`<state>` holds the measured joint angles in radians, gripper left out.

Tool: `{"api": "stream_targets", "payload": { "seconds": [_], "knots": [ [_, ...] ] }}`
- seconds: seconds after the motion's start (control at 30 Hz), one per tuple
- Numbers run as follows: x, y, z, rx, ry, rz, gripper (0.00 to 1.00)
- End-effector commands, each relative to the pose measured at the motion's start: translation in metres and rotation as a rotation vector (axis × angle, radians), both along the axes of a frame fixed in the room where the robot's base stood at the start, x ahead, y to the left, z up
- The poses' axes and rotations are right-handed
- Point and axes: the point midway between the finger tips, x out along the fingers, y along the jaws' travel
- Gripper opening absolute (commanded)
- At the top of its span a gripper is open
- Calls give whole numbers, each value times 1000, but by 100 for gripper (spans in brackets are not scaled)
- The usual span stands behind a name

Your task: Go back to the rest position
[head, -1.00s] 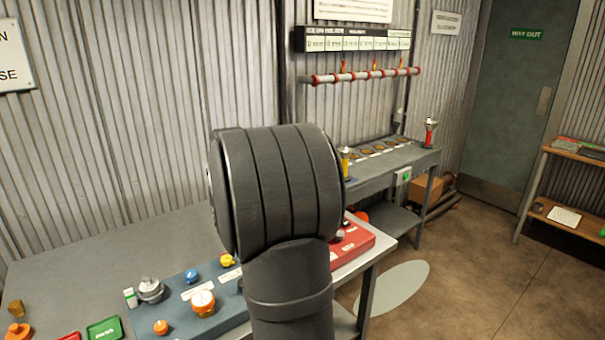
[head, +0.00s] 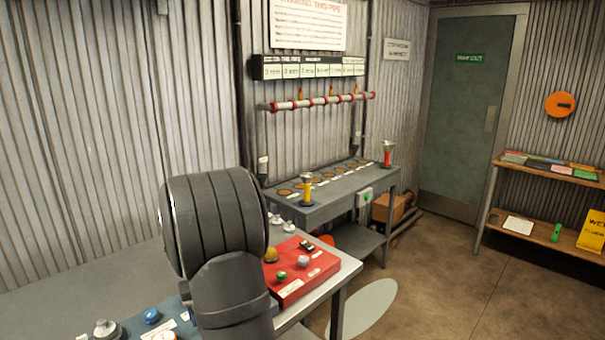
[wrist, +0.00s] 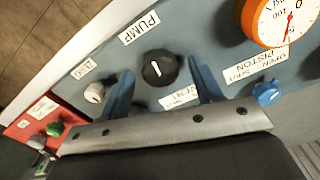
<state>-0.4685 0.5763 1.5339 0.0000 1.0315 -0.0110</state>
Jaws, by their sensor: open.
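My gripper (wrist: 161,82) shows in the wrist view with its two blue fingers apart. A black knob with a white line (wrist: 160,70) on the blue panel (wrist: 215,45) appears between the fingers. Nothing is seen held; whether the fingers touch the knob cannot be told. A label reading PUMP (wrist: 139,28) is beside the knob. In the head view my dark arm covers the middle of the bench, and the gripper is hidden behind it.
The wrist view shows a white knob (wrist: 94,93), a blue knob (wrist: 266,93) and an orange-rimmed gauge (wrist: 285,20). In the head view a red panel (head: 318,266) is right of my arm. A bench (head: 340,188) stands behind; floor is open at right.

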Motion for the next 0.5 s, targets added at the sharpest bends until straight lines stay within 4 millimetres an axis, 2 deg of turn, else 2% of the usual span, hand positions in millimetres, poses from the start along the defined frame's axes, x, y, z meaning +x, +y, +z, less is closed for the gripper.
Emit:
{"api": "stream_targets", "payload": {
  "seconds": [0.13, 0.5],
  "knots": [
    [0, 0, -7, 0, 0, 1, 59],
    [0, 0, -5, 0, -1, 7, 59]
  ]
}}
